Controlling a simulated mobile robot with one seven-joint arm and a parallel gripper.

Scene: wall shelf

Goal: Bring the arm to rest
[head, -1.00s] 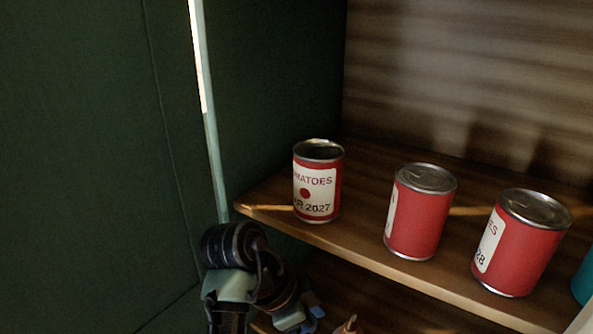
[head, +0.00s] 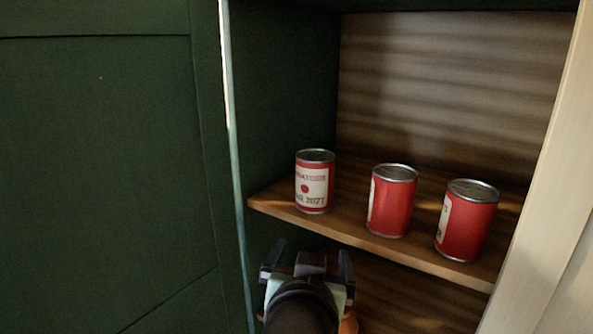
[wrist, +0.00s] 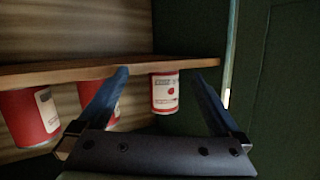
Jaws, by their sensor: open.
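My gripper (head: 308,258) is open, with its two fingers apart and nothing between them. In the head view it is low in the picture, in front of the shelf board's front edge, below the cans. In the wrist view, which looks upside down, the open fingers of my gripper (wrist: 160,74) point toward the shelf board (wrist: 60,75). The labelled red tomato can (wrist: 165,93) shows beyond and between the fingers, apart from them. My wrist hides part of the lower compartment.
Three red cans stand upright on the shelf: the left one (head: 314,183), the middle one (head: 391,202) and the right one (head: 466,222). A dark green panel (head: 100,160) is at left and a pale frame post (head: 540,170) at right. The lower compartment (head: 400,300) is partly visible.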

